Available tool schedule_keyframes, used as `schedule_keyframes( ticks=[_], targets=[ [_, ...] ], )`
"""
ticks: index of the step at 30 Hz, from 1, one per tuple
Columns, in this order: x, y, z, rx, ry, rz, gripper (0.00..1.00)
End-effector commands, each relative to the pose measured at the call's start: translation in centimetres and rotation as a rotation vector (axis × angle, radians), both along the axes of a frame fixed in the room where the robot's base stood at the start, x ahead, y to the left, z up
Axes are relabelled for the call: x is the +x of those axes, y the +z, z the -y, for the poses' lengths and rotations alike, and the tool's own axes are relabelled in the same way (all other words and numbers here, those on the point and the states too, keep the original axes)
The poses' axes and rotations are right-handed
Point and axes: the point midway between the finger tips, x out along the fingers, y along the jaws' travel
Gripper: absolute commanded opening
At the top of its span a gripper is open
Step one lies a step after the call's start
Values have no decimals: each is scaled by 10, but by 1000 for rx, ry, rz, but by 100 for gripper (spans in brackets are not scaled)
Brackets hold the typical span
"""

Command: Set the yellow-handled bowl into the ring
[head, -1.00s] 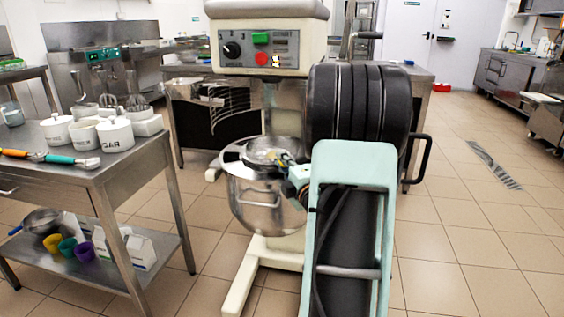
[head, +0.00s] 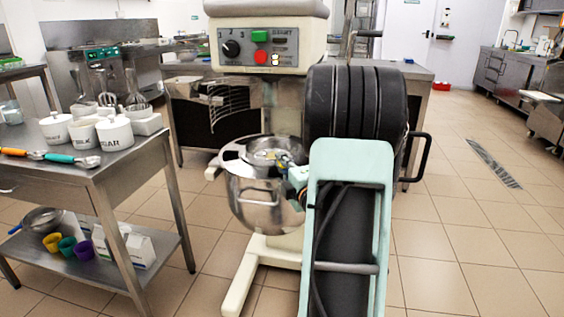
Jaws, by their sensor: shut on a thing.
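My gripper (head: 288,163) is at the mixer, at the right side of the large steel mixing bowl's opening, partly hidden by my arm. It is shut on the yellow handle (head: 284,157) of a small steel bowl (head: 262,155). The small bowl is at the top of the large mixing bowl (head: 258,200), within its broad steel rim, which appears to be the ring (head: 232,160). Its underside is hidden, so I cannot tell whether it rests on anything.
The mixer's control head (head: 270,48) stands over the bowl. A steel table (head: 105,175) with white canisters (head: 115,132) and orange and teal handled tools is at left. Its lower shelf holds a blue-handled bowl (head: 42,219) and coloured cups. The floor at right is clear.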

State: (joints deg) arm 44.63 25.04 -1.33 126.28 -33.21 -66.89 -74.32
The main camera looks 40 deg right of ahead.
Motion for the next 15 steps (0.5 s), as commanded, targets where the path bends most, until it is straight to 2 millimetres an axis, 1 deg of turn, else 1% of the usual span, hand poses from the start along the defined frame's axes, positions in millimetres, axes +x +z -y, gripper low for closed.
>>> schedule_keyframes(
  ticks=[1, 4, 5, 10, 15],
  targets=[
    [1, 3, 0, -4, 1, 7, 0],
    [1, 1, 0, -4, 1, 6, 0],
    [1, 1, 0, -4, 1, 7, 12],
    [0, 0, 0, -2, 0, 5, 30],
    [0, -2, 0, 0, 0, -1, 30]
  ],
)
